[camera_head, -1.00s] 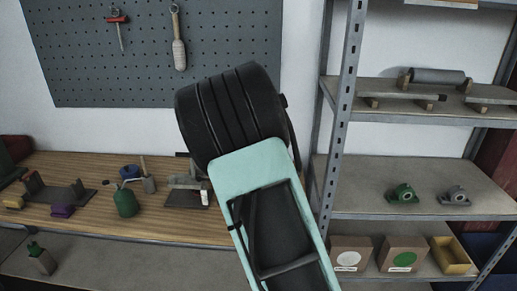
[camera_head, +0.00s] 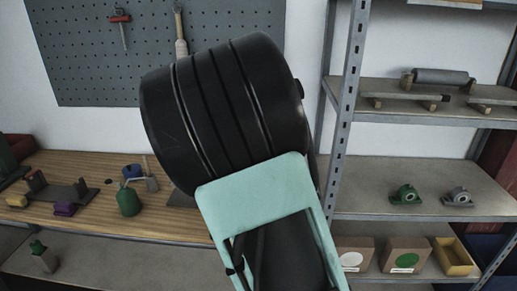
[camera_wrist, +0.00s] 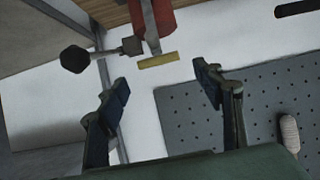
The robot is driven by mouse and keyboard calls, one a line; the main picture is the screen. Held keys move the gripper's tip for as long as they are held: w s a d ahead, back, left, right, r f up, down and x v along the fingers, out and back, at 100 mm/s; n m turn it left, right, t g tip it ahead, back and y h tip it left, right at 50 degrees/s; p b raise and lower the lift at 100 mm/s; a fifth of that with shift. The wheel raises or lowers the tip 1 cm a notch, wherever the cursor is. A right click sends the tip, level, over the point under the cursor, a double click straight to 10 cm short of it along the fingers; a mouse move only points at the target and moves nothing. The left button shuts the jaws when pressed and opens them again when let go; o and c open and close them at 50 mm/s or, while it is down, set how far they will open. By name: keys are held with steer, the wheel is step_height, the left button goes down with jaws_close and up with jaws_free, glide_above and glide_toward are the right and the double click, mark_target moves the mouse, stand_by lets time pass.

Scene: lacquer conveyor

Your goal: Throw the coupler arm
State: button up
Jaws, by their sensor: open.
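In the wrist view my gripper (camera_wrist: 163,80) is open and empty, its two dark fingers apart. Beyond the fingertips is a red part (camera_wrist: 160,18) with a grey bracket and a short metal rod ending in a black knob (camera_wrist: 75,60). A yellow bar (camera_wrist: 158,60) lies across the view just below the red part. These may belong to the coupler, but I cannot tell for sure which part is its arm. No contact with the fingers shows. In the head view my own arm hides the gripper and most of a dark-based fixture (camera_head: 180,198) on the bench.
A metal shelf rack (camera_head: 345,110) stands close on the right. A pegboard (camera_head: 90,60) hangs behind, also in the wrist view (camera_wrist: 200,120).

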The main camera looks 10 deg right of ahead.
steer(key=shift+v, duration=2.4)
steer(key=s+a+f+g+y+p, duration=0.15)
steer(key=s+a+g+y, duration=0.3)
steer(key=s, duration=0.85)
steer(key=s+r+n, duration=0.1)
steer(key=s+r, duration=0.1)
steer(key=s, duration=0.9)
steer(key=s+r+n+g, duration=0.1)
steer(key=s+r+n, duration=0.1)
steer(key=s, duration=0.9)
steer(key=shift+d+n+h+p, duration=0.3)
steer(key=shift+d+h, duration=0.05)
steer(key=shift+d, duration=0.1)
